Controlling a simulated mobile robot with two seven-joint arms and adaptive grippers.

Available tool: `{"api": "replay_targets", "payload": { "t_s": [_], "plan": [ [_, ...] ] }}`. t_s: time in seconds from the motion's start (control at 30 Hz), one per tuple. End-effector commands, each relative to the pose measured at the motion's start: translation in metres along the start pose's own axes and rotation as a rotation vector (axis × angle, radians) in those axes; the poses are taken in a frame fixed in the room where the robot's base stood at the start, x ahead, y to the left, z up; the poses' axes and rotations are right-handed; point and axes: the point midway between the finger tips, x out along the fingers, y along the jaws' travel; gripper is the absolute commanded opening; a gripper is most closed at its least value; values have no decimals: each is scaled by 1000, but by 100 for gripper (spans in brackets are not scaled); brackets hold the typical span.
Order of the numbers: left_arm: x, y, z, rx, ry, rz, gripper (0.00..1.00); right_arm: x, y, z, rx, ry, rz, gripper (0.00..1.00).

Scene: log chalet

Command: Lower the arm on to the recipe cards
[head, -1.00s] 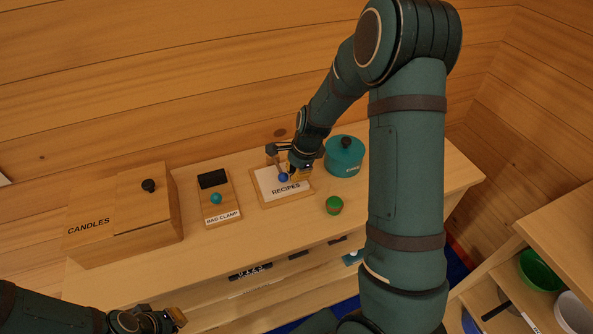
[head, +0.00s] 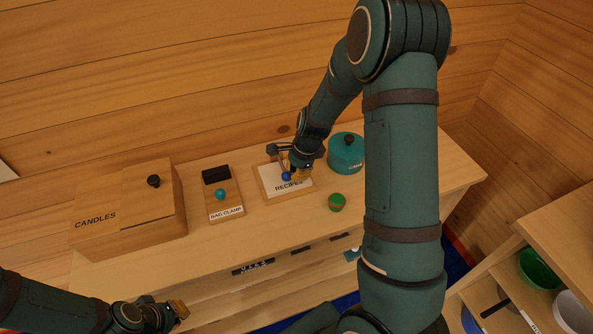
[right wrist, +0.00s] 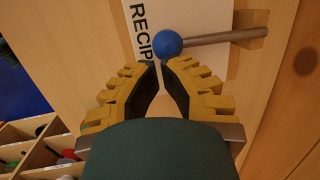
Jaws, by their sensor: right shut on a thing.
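The recipe cards (head: 272,183) are a white stack on a wooden board lettered RECIPES, on the wooden counter; they also show in the right wrist view (right wrist: 190,80). A thin arm with a blue ball knob (head: 286,176) runs from a post at the board's back left and lies over the cards. In the right wrist view the blue knob (right wrist: 168,43) is right at the fingertips. Whether the arm touches the cards is unclear. My left gripper (head: 180,310) is low at the left, away from the cards.
A teal lidded pot (head: 346,153) stands close to the right of my right gripper. A small green cup (head: 337,202) is in front. A bag clamp (head: 227,212) and a candle box (head: 100,222) stand to the left. The counter's front strip is clear.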

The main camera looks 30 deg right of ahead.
Motion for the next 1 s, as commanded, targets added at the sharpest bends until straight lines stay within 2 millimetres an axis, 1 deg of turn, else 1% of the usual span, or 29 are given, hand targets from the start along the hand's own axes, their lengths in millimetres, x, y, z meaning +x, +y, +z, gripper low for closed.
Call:
{"api": "replay_targets", "payload": {
  "t_s": [0.17, 0.27, 0.4, 0.7, 0.83, 1.0],
  "plan": [
    [-4, 0, -1, -1, 2, 4, 0, -2, -1, -1, 1, 1, -2, 0],
    [-10, 2, -2, -1, 1, 4, 0, -11, -3, -6, 2, 1, -2, 0],
    [-24, 7, -3, 0, 1, 7, 0, -30, -6, -18, -2, 0, -2, 0],
    [-33, 10, -4, -1, 1, 9, 0, -93, 1, -17, -8, -1, -4, 0],
    [-37, 11, -5, 0, 1, 10, 0, -111, 4, -17, -7, -1, -2, 0],
    [-39, 12, -5, 0, 0, 10, 0, -123, 6, -17, -6, -1, 0, 0]
  ]
}}
